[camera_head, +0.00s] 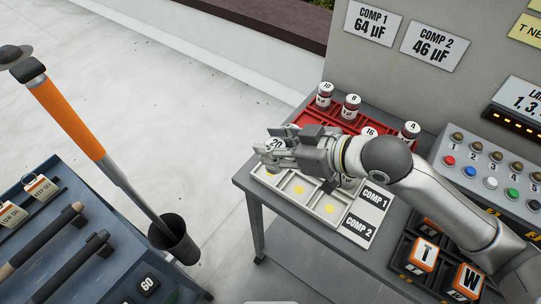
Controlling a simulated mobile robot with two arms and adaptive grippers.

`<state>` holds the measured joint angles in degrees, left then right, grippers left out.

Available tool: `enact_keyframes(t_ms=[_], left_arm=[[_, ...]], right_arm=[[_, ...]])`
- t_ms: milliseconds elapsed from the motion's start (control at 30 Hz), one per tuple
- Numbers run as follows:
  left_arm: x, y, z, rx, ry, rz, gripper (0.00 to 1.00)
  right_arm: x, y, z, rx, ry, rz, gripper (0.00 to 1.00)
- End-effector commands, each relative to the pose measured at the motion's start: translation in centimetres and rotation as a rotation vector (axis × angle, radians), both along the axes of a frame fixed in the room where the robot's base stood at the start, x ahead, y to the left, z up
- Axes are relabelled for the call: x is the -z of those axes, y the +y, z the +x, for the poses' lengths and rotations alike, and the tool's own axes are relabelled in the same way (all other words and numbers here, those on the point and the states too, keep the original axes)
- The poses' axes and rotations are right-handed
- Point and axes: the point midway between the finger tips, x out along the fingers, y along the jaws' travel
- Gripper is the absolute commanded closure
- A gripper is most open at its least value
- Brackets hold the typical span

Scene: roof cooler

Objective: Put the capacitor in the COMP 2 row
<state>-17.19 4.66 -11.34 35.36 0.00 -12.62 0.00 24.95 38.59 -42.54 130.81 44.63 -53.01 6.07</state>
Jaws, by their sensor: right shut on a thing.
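My right gripper (275,152) comes in from the right, shut on a capacitor (277,143) marked 20. It is over the left end of a pale tray (280,191) with square cells and yellow dots. Whether the capacitor touches the tray, I cannot tell. The COMP 1 label (374,197) and the COMP 2 label (359,226) sit at the tray's right end, COMP 2 nearer the front edge. My gripper and forearm hide much of the COMP 1 row. My left gripper is not in view.
A red rack (376,123) behind my arm holds capacitors marked 10 (324,95), 8 (350,107), 16 and 4 (409,132). Wall signs read COMP 1 64 µF (372,24) and COMP 2 46 µF (434,45). A button panel (490,170) and a dark crate of lettered blocks stand right.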

Motion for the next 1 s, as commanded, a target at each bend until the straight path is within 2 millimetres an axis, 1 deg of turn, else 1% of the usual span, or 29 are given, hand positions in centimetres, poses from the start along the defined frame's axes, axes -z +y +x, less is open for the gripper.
enact_keyframes(t_ms=[33,100,200,367,500,600,967,1000], left_arm=[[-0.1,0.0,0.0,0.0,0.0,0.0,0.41],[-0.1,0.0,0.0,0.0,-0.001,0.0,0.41],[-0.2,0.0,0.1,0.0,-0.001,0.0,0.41],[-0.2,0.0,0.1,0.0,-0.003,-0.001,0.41],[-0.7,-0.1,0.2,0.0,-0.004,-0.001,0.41],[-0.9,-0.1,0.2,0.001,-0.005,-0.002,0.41],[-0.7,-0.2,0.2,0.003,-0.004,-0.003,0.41],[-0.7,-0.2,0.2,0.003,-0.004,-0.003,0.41]], right_arm=[[1.0,0.2,0.7,0.002,0.005,0.001,0.89],[2.0,0.5,1.5,0.001,0.004,0.001,0.89],[2.9,0.7,2.3,0.0,0.002,0.001,0.89],[3.9,0.9,3.1,0.0,0.002,0.001,0.89],[6.0,0.9,3.1,0.001,0.004,0.0,0.89],[6.8,1.0,3.1,0.0,0.001,0.001,0.89],[7.3,0.9,3.1,0.0,-0.001,0.0,0.89],[7.3,0.9,3.1,0.0,-0.001,0.0,0.6]])
